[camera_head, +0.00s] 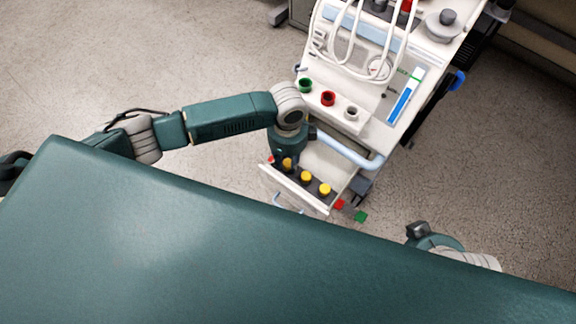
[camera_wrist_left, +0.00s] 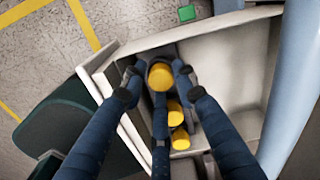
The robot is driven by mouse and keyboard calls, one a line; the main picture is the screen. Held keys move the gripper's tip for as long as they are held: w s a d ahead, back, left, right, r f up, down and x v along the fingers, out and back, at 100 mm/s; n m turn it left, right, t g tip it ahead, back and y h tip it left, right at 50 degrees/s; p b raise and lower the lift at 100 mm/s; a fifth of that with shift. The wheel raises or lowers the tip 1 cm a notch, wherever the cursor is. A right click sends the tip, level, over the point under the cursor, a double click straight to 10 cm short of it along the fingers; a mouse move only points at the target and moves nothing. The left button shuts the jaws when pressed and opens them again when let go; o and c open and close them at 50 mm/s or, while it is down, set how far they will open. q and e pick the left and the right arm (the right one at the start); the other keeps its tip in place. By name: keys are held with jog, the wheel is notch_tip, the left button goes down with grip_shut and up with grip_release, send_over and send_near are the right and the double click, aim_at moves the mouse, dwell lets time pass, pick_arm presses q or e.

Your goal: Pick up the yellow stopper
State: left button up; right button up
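Three yellow stoppers stand in a row in the open drawer (camera_head: 263,171) of the white cart. In the head view they are at the left (camera_head: 287,163), middle (camera_head: 306,177) and right (camera_head: 325,189). My left gripper (camera_wrist_left: 158,78) points down at the drawer. In the head view my left wrist hides the fingers. Of my right arm, only part shows at lower right; its gripper is hidden.
Green (camera_head: 306,85), red (camera_head: 327,98) and white (camera_head: 352,113) round pieces sit on the cart's upper ledge. A pale blue handle bar (camera_head: 345,152) runs above the drawer. A green block (camera_head: 361,216) also shows in the left wrist view (camera_wrist_left: 187,13).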

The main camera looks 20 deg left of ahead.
aim_at(288, 162)
pick_arm(q)
jog(key=c, duration=0.4)
jog(key=shift+r, duration=0.15)
jog(key=shift+c, duration=0.2)
